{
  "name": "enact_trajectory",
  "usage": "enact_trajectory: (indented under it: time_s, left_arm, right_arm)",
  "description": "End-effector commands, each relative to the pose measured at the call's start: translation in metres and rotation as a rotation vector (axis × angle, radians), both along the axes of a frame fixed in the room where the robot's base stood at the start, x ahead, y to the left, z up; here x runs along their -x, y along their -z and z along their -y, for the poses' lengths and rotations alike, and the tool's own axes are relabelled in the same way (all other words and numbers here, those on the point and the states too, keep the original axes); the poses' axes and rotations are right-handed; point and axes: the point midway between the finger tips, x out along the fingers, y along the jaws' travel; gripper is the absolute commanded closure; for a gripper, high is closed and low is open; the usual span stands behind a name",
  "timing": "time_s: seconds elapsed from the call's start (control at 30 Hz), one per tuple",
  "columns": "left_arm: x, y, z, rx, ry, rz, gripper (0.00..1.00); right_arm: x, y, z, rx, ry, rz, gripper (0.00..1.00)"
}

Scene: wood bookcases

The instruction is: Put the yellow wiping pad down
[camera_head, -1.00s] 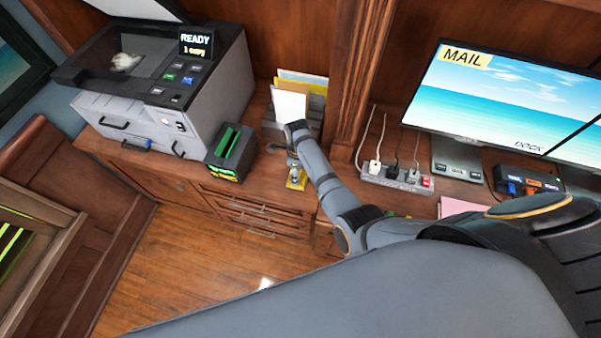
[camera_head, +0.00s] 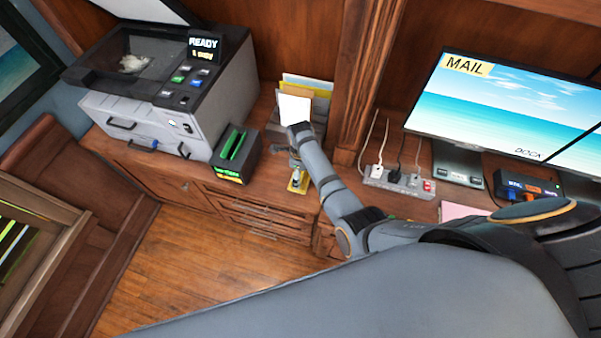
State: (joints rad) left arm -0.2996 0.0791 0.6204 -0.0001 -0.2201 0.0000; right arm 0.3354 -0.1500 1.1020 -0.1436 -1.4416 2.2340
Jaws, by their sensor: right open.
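The yellow wiping pad (camera_head: 299,187) lies at the front edge of the wooden counter (camera_head: 268,176), right of the black box with green slots. My right gripper (camera_head: 296,173) is just above the pad, pointing down at it. Its jaws are open, though the fingers are small and partly hidden by my arm. I cannot tell whether the fingers still touch the pad. My left gripper is out of view.
A grey copier (camera_head: 200,105) reading READY and the black box (camera_head: 234,153) stand left of the pad. A paper holder (camera_head: 309,107) is behind my right arm. A power strip (camera_head: 398,183) and monitor (camera_head: 500,103) are to the right.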

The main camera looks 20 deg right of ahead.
Motion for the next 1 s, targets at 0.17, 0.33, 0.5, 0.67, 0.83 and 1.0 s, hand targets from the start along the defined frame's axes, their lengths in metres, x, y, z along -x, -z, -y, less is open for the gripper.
enact_trajectory:
  time_s: [0.17,0.33,0.5,0.67,0.83,1.0]
  left_arm:
    - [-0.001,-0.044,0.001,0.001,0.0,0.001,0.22]
    - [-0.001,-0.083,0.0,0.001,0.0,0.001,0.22]
    - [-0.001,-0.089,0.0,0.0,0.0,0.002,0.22]
    - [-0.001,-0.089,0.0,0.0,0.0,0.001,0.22]
    - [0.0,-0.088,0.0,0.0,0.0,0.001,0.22]
    - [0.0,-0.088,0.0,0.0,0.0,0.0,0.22]
  right_arm:
    - [-0.001,-0.043,0.0,0.0,0.0,0.001,0.22]
    - [-0.001,-0.08,0.0,0.0,0.0,0.001,0.22]
    - [-0.001,-0.101,0.0,0.0,0.0,0.002,0.22]
    - [-0.001,-0.109,0.0,0.001,-0.001,0.001,0.22]
    - [-0.001,-0.109,0.0,0.001,0.0,0.001,0.22]
    - [-0.001,-0.108,0.0,0.001,0.0,0.001,0.22]
